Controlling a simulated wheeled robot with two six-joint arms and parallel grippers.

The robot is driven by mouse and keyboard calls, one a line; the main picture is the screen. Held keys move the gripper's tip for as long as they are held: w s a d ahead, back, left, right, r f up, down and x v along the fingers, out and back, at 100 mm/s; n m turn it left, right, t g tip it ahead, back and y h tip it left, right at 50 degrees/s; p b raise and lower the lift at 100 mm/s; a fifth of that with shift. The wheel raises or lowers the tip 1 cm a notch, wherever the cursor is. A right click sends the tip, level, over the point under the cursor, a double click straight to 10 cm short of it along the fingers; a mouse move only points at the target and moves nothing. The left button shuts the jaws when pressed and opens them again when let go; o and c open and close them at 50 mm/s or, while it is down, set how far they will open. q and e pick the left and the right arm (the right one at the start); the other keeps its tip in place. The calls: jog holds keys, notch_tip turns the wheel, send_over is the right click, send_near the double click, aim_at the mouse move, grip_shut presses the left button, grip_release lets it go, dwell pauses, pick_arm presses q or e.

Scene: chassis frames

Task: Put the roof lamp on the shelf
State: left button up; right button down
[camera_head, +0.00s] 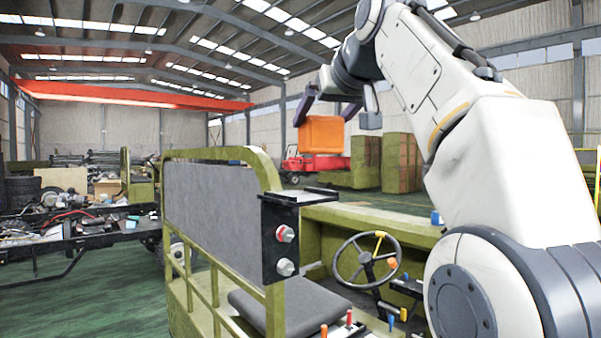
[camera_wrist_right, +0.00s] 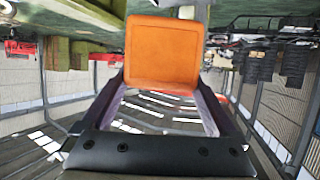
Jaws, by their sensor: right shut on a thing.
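My right gripper (camera_head: 325,112) is shut on an orange, box-shaped roof lamp (camera_head: 322,136). It holds the lamp up in the air, above and behind the vehicle's seat back in the head view. In the right wrist view the lamp (camera_wrist_right: 165,52) sits between the two fingers and its broad orange face fills the upper middle. The shelf seems to be the small black plate (camera_head: 301,195) on the bracket at the top right of the seat frame. Its top looks bare, and the lamp is well apart from it. My left gripper is not in view.
A steering wheel (camera_head: 367,260) and dashboard are to the right. A cluttered chassis (camera_head: 85,225) stands at the left.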

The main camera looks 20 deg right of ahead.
jog(key=shift+w+a+f+p, duration=0.15)
jog(key=shift+w+a+f, duration=0.1)
jog(key=shift+w+f, duration=1.05)
jog(key=shift+w+a+f+p, duration=0.1)
jog(key=shift+w+a+f, duration=0.2)
jog(key=shift+w+f, duration=1)
jog(key=shift+w+a+f+p, duration=0.15)
jog(key=shift+w+a+f, duration=0.1)
jog(key=shift+w+f, duration=1.05)
jog(key=shift+s+f, duration=0.25)
jog(key=shift+f, duration=0.2)
grip_release()
jog(key=shift+r, duration=0.1)
